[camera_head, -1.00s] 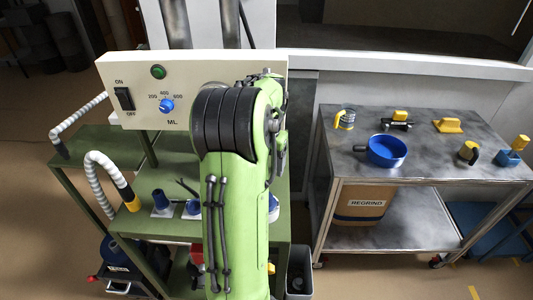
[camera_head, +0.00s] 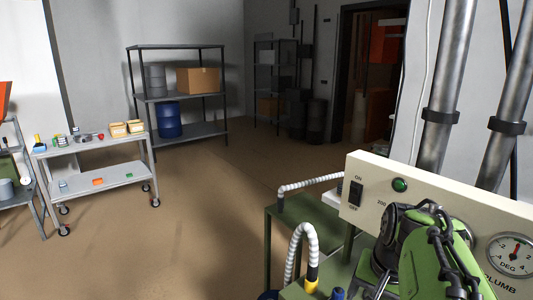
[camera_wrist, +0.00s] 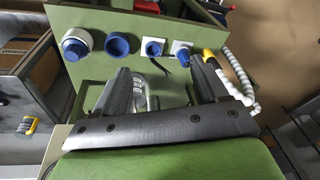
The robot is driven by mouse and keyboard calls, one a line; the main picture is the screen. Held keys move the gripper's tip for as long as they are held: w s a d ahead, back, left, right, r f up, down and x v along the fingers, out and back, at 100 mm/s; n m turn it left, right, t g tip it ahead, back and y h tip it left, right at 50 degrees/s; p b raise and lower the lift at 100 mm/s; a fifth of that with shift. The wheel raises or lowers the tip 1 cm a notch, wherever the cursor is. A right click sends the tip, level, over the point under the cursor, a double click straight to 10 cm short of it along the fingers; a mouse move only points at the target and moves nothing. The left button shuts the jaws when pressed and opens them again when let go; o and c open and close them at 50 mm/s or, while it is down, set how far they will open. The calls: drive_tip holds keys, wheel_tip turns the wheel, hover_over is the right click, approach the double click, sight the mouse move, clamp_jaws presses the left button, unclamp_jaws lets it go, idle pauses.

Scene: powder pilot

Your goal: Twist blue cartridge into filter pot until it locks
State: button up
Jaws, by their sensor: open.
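In the wrist view, a row of blue parts stands on the green bench (camera_wrist: 135,20). From the left, there is a white round pot with a blue part (camera_wrist: 76,44), an open blue ring or cup (camera_wrist: 117,46), and two blue pieces on white square plates, the first (camera_wrist: 153,47) and the second (camera_wrist: 182,51). I cannot tell which is the cartridge or the filter pot. My gripper (camera_wrist: 164,76) is open, its dark fingers apart below the row in the picture, with no blue part between them. The head view shows only the tip of one blue piece (camera_head: 338,293).
A striped hose with a yellow end (camera_head: 303,255) rises beside the control panel (camera_head: 375,195); its end also shows in the wrist view (camera_wrist: 210,60). A grey cart with small items (camera_head: 95,165) and a shelf rack (camera_head: 180,95) stand farther left. Open floor lies between.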

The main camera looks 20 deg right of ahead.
drive_tip(key=s+a+n+t, duration=0.1)
drive_tip(key=s+a+n, duration=0.1)
drive_tip(key=a, duration=0.5)
drive_tip(key=s+a+n+t, duration=0.1)
drive_tip(key=s+a+n, duration=0.1)
drive_tip(key=a+n, duration=0.3)
drive_tip(key=s+a+n+t+y, duration=0.1)
drive_tip(key=a+n, duration=0.3)
drive_tip(key=a, duration=0.5)
drive_tip(key=shift+s+f, duration=0.25)
drive_tip(key=shift+s, duration=0.15)
